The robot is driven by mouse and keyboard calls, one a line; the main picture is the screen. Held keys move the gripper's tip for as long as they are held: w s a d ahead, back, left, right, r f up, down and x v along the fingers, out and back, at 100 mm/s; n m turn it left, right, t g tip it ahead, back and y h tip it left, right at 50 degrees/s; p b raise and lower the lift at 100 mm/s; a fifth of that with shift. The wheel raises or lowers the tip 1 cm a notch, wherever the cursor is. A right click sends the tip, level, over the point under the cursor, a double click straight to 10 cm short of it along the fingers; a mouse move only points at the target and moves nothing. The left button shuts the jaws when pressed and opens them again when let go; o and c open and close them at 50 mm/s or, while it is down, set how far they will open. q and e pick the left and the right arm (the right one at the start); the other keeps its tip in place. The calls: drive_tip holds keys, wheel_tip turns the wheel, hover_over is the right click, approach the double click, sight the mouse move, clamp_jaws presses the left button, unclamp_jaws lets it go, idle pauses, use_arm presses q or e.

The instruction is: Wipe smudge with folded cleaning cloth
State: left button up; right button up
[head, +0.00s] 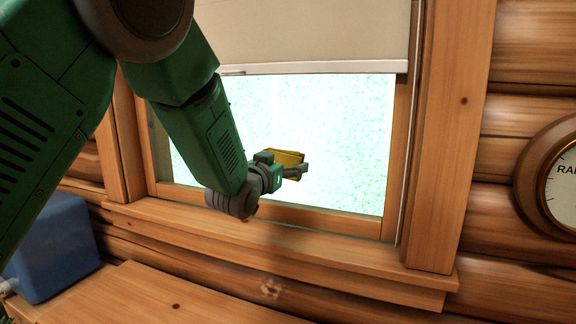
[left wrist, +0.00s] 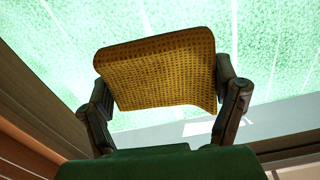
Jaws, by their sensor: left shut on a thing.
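My left gripper (head: 293,171) is in front of the window pane in the head view, low in the opening. It is shut on a yellow folded cleaning cloth (head: 284,156). In the left wrist view the cloth (left wrist: 158,72) spans between the two fingers of the gripper (left wrist: 162,85), with the bright window pane (left wrist: 50,40) behind it. I cannot tell whether the cloth touches the glass. No distinct smudge stands out; the pane (head: 345,140) looks pale and speckled green all over. My right gripper is not in view.
A pale blind (head: 310,35) covers the upper window. The wooden sill (head: 290,245) juts out below. A blue box (head: 52,245) stands at left on a wooden surface (head: 150,295). A round dial (head: 560,180) hangs on the log wall at right.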

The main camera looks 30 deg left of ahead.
use_arm(q)
drive_tip(key=shift+a+r, duration=0.35)
drive_tip(key=shift+a, duration=0.15)
drive_tip(key=shift+s+a+f, duration=0.2)
drive_tip(key=shift+s, duration=0.1)
drive_tip(key=s, duration=0.2)
drive_tip(key=s+d, duration=0.1)
drive_tip(key=s, duration=0.2)
drive_tip(key=shift+s+b, duration=0.1)
drive_tip(key=shift+b, duration=0.2)
drive_tip(key=shift+a+f, duration=0.1)
drive_tip(key=shift+s, duration=1.5)
